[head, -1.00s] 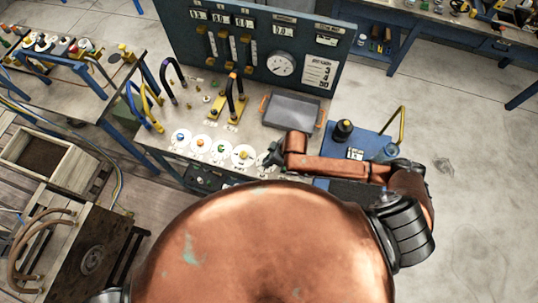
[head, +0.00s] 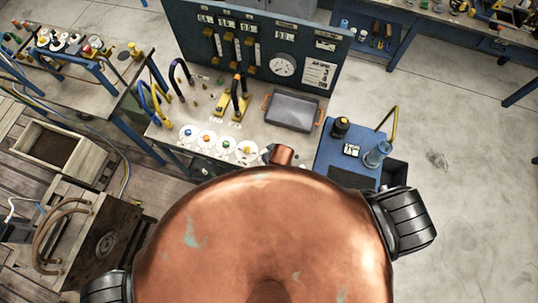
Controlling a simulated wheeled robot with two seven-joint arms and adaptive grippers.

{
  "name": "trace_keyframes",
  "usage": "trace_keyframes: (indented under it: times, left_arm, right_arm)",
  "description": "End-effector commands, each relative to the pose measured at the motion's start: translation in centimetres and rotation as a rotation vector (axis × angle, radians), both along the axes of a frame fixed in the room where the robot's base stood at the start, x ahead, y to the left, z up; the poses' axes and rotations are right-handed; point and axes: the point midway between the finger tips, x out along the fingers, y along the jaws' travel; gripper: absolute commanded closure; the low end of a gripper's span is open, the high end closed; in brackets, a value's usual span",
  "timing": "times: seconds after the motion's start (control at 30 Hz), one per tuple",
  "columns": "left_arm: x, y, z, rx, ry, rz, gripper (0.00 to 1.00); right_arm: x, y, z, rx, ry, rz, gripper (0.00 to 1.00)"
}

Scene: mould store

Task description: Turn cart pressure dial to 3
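Several round white dials with coloured knobs line the front edge of the grey bench: a blue-knobbed dial (head: 187,133), an orange one (head: 206,138), a green one (head: 226,146) and a yellow one (head: 246,151). Their markings are too small to read, and I cannot tell which is the pressure dial. My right gripper (head: 267,154) shows only as a small dark part beside the yellow-knobbed dial, next to a copper arm link. My copper body hides the rest, so its fingers cannot be judged. My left gripper is not in view.
A blue panel with a round gauge (head: 283,67) stands behind the bench. A grey tray (head: 292,110) lies on the bench's right. A blue unit (head: 341,150) with a black knob (head: 341,127) stands further right. Open floor (head: 455,150) lies beyond it.

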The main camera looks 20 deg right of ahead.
Motion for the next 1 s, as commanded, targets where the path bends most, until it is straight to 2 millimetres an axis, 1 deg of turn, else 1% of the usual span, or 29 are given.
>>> trace_keyframes:
  times: [0.43, 0.47, 0.5, 0.7, 0.9, 1.0]
  left_arm:
    - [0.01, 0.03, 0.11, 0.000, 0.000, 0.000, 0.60]
    - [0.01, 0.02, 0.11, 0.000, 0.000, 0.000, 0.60]
    - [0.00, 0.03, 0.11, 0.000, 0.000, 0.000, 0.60]
    - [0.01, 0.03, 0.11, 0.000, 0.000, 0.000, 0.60]
    - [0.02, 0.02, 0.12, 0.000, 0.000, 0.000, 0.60]
    - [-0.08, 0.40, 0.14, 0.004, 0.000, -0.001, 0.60]
  right_arm:
    - [0.09, 0.05, 0.06, 0.001, -0.003, -0.009, 1.00]
    - [0.09, 0.05, 0.06, 0.001, -0.003, -0.009, 0.77]
    - [0.10, 0.05, 0.06, 0.001, -0.003, -0.009, 0.74]
    - [0.06, 0.03, 0.04, 0.001, -0.002, -0.009, 0.60]
    - [0.03, 0.02, 0.02, 0.000, -0.001, -0.009, 0.60]
    - [-0.02, 0.02, 0.12, 0.000, -0.001, -0.009, 0.60]
